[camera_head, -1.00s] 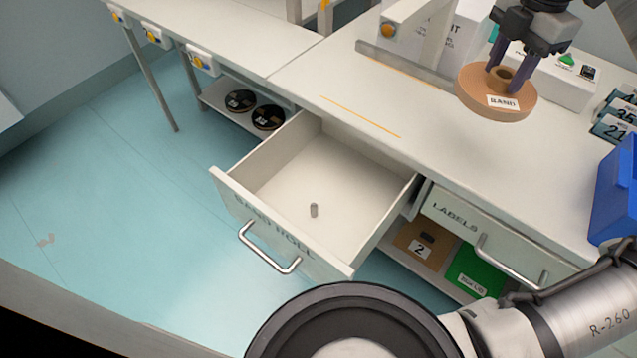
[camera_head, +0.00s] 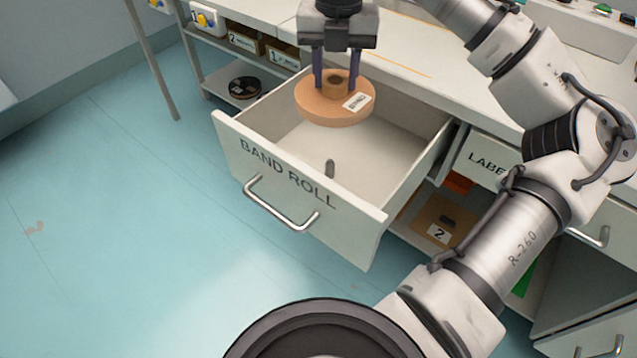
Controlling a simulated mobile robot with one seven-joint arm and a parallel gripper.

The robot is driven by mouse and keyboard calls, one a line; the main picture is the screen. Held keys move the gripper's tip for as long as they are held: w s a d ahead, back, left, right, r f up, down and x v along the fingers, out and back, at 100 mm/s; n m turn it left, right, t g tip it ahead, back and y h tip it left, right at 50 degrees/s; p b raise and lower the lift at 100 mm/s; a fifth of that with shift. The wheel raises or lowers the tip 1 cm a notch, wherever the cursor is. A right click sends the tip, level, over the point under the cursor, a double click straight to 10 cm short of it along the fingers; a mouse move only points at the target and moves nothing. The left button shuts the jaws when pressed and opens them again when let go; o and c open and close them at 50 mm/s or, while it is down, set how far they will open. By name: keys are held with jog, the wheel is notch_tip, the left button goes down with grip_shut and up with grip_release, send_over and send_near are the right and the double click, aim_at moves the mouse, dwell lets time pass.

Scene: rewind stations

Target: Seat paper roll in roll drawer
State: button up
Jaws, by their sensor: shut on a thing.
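The paper roll (camera_head: 322,108) is a tan-brown disc with a white label and a dark centre hole. My gripper (camera_head: 336,82) points down and is shut on the roll, with its fingers at the roll's upper side. The roll hangs over the back part of the open drawer (camera_head: 230,150), whose front reads BAND ROLL. A short grey peg (camera_head: 330,168) stands on the drawer floor, nearer the camera than the roll. The drawer is otherwise empty where I can see. The roll hides part of the drawer's back. I cannot tell its exact height.
The worktop (camera_head: 410,65) runs behind the drawer. A closed LABELS drawer (camera_head: 487,160) is to the right, with a box marked 2 (camera_head: 440,222) on the shelf below. Left, a low shelf holds a black roll (camera_head: 245,86). The floor at left is clear.

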aim_at(330, 160)
jog(key=shift+w+a+f, duration=0.15)
jog(key=shift+w+f, duration=0.05)
jog(key=shift+f, duration=0.6)
notch_tip(330, 160, down, 19)
jog(key=b, duration=0.4)
jog(key=shift+f, duration=0.1)
jog(key=o, duration=1.1)
jog(key=shift+f, duration=0.1)
notch_tip(330, 160, up, 12)
jog(key=p, duration=0.2)
jog(key=shift+r, duration=0.25)
